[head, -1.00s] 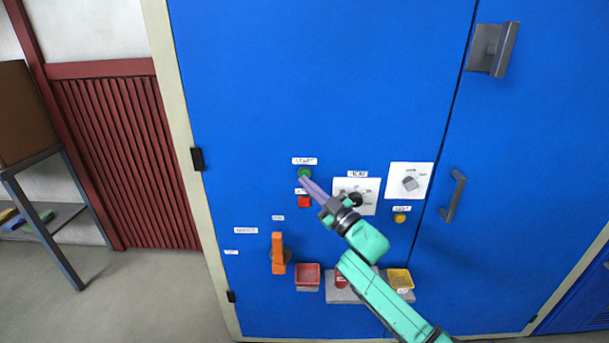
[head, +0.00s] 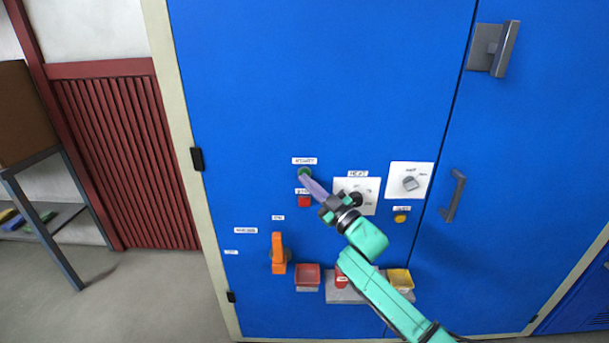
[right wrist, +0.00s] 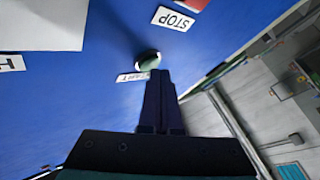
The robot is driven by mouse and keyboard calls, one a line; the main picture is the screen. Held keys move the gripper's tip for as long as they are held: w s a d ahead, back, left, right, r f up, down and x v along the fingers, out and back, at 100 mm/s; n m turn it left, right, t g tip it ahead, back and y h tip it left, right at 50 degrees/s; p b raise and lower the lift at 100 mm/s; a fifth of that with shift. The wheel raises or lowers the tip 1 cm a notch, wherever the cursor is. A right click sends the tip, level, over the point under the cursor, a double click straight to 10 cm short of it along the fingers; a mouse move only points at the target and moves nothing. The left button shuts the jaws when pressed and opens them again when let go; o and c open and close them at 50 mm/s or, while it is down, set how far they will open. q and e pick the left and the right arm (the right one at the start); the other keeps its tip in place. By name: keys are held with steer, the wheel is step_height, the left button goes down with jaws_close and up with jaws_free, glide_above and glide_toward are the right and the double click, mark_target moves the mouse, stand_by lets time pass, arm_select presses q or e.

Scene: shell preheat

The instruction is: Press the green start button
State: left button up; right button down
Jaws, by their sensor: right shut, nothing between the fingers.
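The green start button (head: 305,173) is on the blue panel below a small white label, left of centre in the head view. It also shows in the right wrist view (right wrist: 148,60), just beyond the fingertips, with its lower part partly covered. My right gripper (head: 304,178) is shut and empty, its tips at the lower edge of the button in the head view. In the right wrist view the closed fingers (right wrist: 159,74) point at the button; whether they touch it I cannot tell. My left gripper is not in view.
A red stop button (head: 304,201) sits just below the green one. A white dial plate (head: 367,187) is close on the right, partly behind my gripper. An orange lever (head: 278,250), a red bin (head: 307,277) and a yellow bin (head: 400,280) are lower down.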

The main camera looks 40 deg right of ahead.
steer(key=shift+w+d, duration=0.25)
steer(key=shift+w, duration=0.1)
stand_by(0.6)
steer(key=shift+s+a+p, duration=0.45)
steer(key=shift+s+a, duration=0.05)
steer(key=shift+s, duration=0.2)
steer(key=s+a+p, duration=0.1)
steer(key=s, duration=0.1)
steer(key=s+a+p, duration=0.2)
stand_by(0.4)
steer(key=shift+f, duration=0.1)
stand_by(0.6)
